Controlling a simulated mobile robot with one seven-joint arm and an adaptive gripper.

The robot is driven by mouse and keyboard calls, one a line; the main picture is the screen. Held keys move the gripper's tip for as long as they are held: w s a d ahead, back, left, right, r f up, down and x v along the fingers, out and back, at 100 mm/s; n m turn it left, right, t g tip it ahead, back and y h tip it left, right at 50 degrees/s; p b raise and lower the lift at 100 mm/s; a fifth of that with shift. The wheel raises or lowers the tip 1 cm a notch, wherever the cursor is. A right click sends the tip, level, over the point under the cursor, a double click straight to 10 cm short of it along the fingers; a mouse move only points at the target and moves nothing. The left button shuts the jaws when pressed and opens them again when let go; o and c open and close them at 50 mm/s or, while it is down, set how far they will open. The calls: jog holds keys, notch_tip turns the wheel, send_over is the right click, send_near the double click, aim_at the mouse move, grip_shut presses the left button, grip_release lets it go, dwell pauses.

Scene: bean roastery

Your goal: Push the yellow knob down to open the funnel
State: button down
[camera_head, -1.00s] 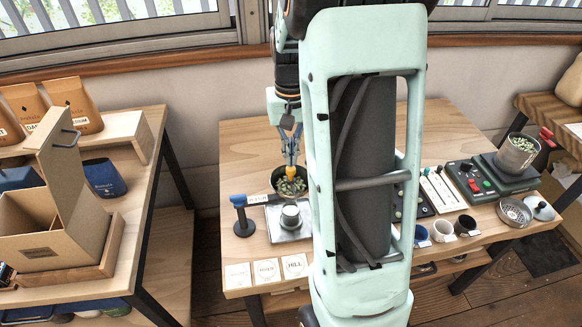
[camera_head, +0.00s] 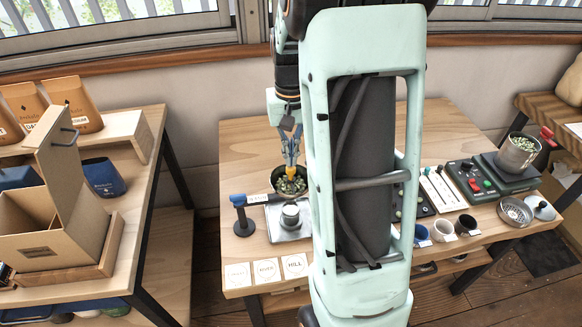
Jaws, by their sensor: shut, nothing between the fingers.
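The funnel (camera_head: 276,184) is a dark round bowl holding green beans, near the left front of the table. The small yellow knob (camera_head: 291,171) shows at its middle, just above the beans. My gripper (camera_head: 291,161) points straight down with its fingers shut and nothing between them. Its tips are right at the top of the knob; whether they press on it or only hover cannot be told at this size. The funnel's outlet is hidden. A small light cup (camera_head: 290,217) stands on a metal plate (camera_head: 285,236) in front of and below the funnel.
A blue-topped black stand (camera_head: 241,222) is left of the plate. Three cards (camera_head: 265,271) lie at the front edge. Right of my arm are a control box (camera_head: 470,182), a scale with a bean container (camera_head: 517,152), and cups (camera_head: 443,230).

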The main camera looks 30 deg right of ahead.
jog(key=shift+f+b, duration=0.65)
jog(key=shift+f, duration=0.3)
jog(key=shift+r, duration=0.15)
jog(key=shift+r+p, duration=2.75)
jog(key=shift+r, duration=0.65)
